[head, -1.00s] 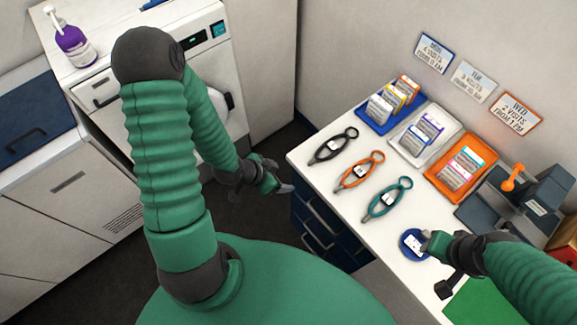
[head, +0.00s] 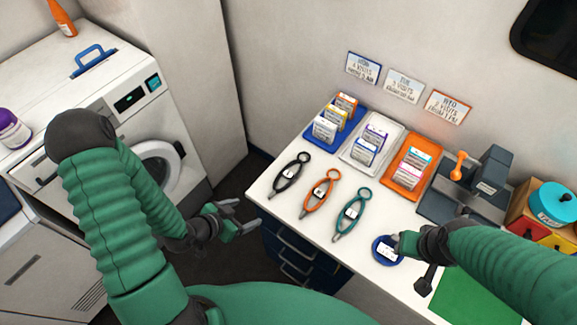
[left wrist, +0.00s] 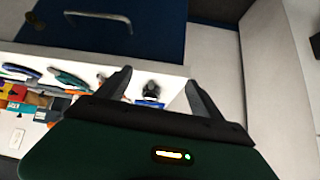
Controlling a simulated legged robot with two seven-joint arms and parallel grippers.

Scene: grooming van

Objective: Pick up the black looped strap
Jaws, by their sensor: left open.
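The black looped strap (head: 290,172) lies on the white counter, leftmost in a row of three, with a pale tag at its middle and a ring at its far end. An orange strap (head: 320,194) and a teal strap (head: 351,213) lie to its right. My left gripper (head: 245,213) is open and empty, just off the counter's left edge and apart from the black strap. In the left wrist view its two fingers (left wrist: 153,92) stand apart; I cannot tell whether the dark shape beyond them is the strap. My right gripper (head: 397,244) is at a blue round piece; its jaw state is unclear.
Blue (head: 320,143), white (head: 350,158) and orange (head: 390,180) trays with cards stand behind the straps. A dark grey device (head: 480,180) is at the right. Blue drawers (head: 295,255) sit below the counter edge, near my left gripper.

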